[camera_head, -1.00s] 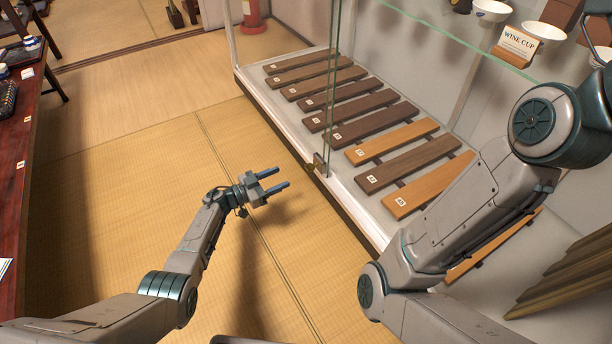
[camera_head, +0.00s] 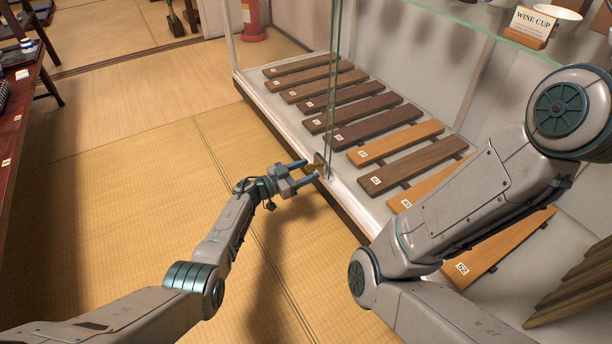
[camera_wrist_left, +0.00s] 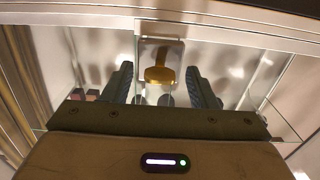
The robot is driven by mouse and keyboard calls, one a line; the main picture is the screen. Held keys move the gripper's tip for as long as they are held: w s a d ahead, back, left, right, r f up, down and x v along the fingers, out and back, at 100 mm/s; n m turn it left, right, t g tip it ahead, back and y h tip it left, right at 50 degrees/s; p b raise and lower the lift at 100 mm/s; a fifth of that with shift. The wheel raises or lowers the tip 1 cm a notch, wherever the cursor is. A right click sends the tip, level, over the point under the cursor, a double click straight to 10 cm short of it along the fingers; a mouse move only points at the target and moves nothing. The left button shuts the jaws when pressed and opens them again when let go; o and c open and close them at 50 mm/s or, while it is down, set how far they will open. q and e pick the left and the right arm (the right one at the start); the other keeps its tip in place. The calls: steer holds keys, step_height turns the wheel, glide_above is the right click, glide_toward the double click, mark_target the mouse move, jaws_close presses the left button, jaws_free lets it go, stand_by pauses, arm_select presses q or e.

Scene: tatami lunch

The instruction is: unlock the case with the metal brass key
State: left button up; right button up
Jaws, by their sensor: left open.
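The case (camera_head: 345,194) is a glass display case with a white base. A small metal lock plate (camera_head: 320,160) sits low on its front glass edge.
Numbered wooden slats (camera_head: 372,134) lie inside the case, under a glass shelf with a wine cup sign (camera_head: 532,22). A dark red table (camera_head: 22,112) stands at the left. The tatami floor (camera_head: 110,180) between is clear. A red object (camera_head: 252,30) stands behind the case.

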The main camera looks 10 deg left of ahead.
arm_select(q)
steer(key=shift+w+d+r, duration=0.1)
steer(key=shift+w+d, duration=0.05)
steer(key=shift+d, duration=0.05)
steer(key=c, duration=1)
